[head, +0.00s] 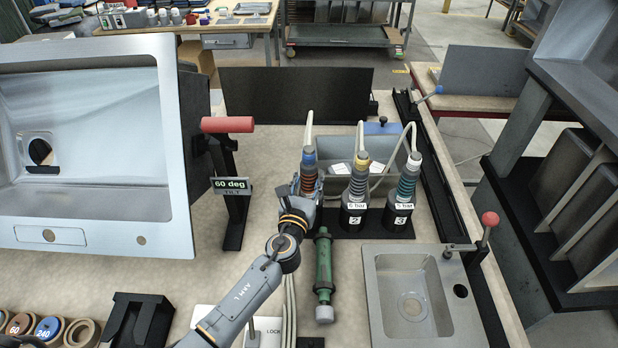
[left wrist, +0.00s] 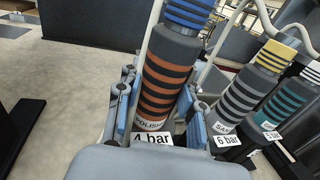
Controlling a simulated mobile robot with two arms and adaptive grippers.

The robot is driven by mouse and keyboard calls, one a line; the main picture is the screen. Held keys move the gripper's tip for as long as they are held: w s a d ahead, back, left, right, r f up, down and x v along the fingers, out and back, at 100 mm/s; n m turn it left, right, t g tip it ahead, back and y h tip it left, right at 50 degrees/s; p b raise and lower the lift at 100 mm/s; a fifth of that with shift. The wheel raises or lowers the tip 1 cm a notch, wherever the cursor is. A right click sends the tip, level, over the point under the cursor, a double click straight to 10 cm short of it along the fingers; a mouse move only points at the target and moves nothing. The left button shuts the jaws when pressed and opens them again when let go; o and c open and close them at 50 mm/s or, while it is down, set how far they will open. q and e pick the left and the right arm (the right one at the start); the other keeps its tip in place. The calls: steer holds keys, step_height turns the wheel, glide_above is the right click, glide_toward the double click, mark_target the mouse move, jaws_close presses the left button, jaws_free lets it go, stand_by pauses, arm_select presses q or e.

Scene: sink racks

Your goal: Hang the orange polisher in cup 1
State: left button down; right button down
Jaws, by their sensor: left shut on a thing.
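The orange polisher (head: 309,168) stands about upright at the left end of the row of cups, a blue collar and pale hose on top. It fills the middle of the left wrist view (left wrist: 165,80). My left gripper (head: 304,188) is shut on it, with fingers on both sides of its lower body in the left wrist view (left wrist: 155,105). A "4 bar" label (left wrist: 151,139) shows right below the polisher. My gripper hides most of cup 1 in the head view, so I cannot tell how deep the polisher sits. My right gripper is not in view.
A yellow-topped tool (head: 359,176) stands in cup 2 (head: 353,219), and a teal-ringed tool (head: 407,178) in cup 3 (head: 399,219). A green tool (head: 323,262) lies in front. A small sink (head: 385,320) is front right; a large tilted sink (head: 90,205) is left.

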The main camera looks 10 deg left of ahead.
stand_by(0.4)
arm_select(q)
steer(key=shift+f+b, duration=0.55)
steer(key=shift+b, duration=0.1)
steer(key=c, duration=0.8)
jaws_free()
steer(key=shift+o, duration=0.2)
steer(key=shift+f, duration=0.2)
steer(key=s, duration=1.2)
steer(key=shift+a+r, duration=0.15)
